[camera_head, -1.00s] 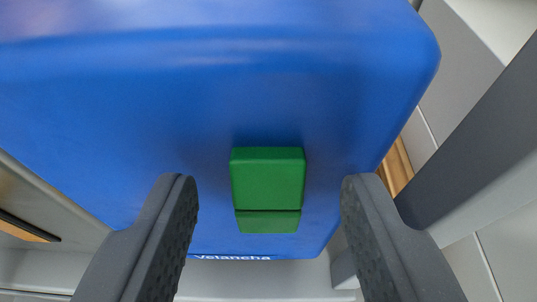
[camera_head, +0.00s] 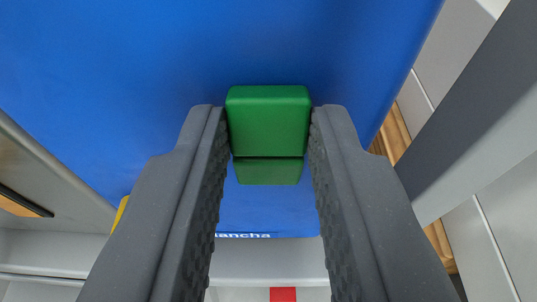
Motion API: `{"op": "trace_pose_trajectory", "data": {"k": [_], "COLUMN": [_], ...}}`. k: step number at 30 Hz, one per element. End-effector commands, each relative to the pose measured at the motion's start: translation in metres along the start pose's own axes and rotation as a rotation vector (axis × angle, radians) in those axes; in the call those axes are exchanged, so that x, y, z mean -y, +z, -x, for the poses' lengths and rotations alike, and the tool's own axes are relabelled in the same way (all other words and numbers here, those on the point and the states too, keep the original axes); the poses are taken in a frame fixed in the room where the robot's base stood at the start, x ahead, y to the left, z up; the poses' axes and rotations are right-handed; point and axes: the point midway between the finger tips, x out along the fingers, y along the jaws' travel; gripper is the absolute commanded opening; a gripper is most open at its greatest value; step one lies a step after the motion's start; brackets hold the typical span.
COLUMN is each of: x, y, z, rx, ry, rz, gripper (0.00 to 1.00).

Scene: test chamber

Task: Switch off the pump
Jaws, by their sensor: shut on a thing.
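The blue pump housing (camera_head: 150,60) fills the upper part of the view, with partly hidden white lettering near its lower edge. A green block-shaped switch (camera_head: 268,122) stands out from its face, with a second green part (camera_head: 268,171) just below it. My gripper (camera_head: 268,130) has its two dark grey, textured fingers shut on the green switch, one on its left side and one on its right. The fingers hide part of the housing.
A grey beam (camera_head: 475,130) runs diagonally at the right, close to my right finger. Pale wall panels and a wooden strip (camera_head: 397,135) show behind it. A white ledge (camera_head: 45,250), a bit of yellow and a red patch (camera_head: 283,294) show below.

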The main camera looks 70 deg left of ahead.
Motion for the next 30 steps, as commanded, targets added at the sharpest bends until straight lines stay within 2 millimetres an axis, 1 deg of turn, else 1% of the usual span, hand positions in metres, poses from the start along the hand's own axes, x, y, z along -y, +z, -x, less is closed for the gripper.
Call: {"op": "trace_pose_trajectory", "data": {"k": [3, 11, 16, 21, 30], "x": [-0.0013, -0.0011, -0.0015, -0.0026, -0.0030], "y": [0.0066, 0.0117, 0.0108, 0.0121, 0.0119], "z": [0.0017, 0.0015, 0.0006, 0.0024, 0.0032], "rx": [-0.058, -0.207, -0.290, -0.319, -0.321], "ry": [0.005, 0.006, 0.005, 0.007, 0.007], "rz": [-0.006, -0.005, -0.001, 0.001, 0.000], "gripper": [0.01, 0.01, 0.01, 0.01, 0.01]}}
